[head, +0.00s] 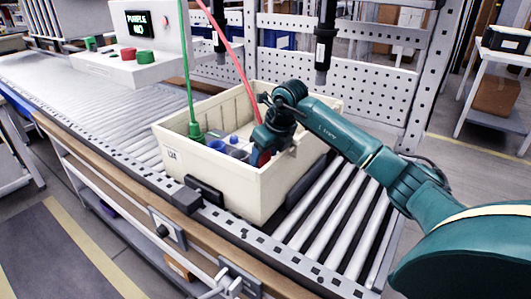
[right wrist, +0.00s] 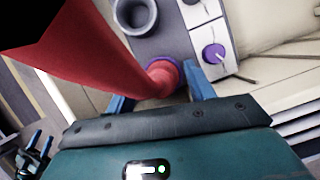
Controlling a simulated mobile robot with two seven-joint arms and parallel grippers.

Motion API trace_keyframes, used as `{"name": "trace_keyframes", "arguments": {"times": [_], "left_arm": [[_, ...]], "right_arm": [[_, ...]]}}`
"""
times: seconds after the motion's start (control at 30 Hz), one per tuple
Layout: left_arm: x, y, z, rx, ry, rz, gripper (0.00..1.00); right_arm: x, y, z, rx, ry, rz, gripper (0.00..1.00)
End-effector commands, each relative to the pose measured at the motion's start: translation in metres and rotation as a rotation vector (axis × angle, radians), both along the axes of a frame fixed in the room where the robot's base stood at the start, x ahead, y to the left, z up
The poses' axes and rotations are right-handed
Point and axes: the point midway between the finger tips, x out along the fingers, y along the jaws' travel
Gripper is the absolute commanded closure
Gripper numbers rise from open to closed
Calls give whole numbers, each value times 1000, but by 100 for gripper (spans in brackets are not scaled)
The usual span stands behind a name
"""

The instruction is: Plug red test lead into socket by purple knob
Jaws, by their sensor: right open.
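The red test lead (head: 218,22) hangs from above into the cream crate. In the right wrist view its thick red body (right wrist: 85,45) narrows to an end at a purple-ringed socket (right wrist: 165,64). The end appears seated in the ring, though depth is hard to judge. The purple knob (right wrist: 213,53) is on a pale panel just right of the socket. My right gripper (head: 262,157) is low inside the crate. Its blue fingers (right wrist: 160,97) are open, one on each side of the lead's end. My left gripper (right wrist: 32,148) shows small at lower left, its jaw state unclear.
The crate (head: 235,193) stands on the roller conveyor (head: 330,215), its walls close around my right gripper. A green lead (head: 188,70) drops into its left part. A console (head: 140,62) with a screen and red and green buttons stands behind. A black hanging tool (head: 323,45) is above.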

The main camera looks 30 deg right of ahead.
Motion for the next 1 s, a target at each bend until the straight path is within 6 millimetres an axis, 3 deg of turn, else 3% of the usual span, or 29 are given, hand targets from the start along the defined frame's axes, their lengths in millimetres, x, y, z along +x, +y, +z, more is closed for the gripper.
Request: {"name": "trace_keyframes", "arguments": {"times": [0.07,0.4,0.6,1.0], "left_arm": [[0,-1,9,-29,-6,9,52],[0,-1,8,-24,-6,9,52],[1,0,8,-21,-8,9,52],[2,0,8,-19,-9,9,52]], "right_arm": [[-2,-1,8,-1,-3,-1,46],[-31,-7,79,-2,-5,-1,46],[-44,-9,110,-1,-4,-2,46],[-50,-10,122,0,-1,0,46]]}}
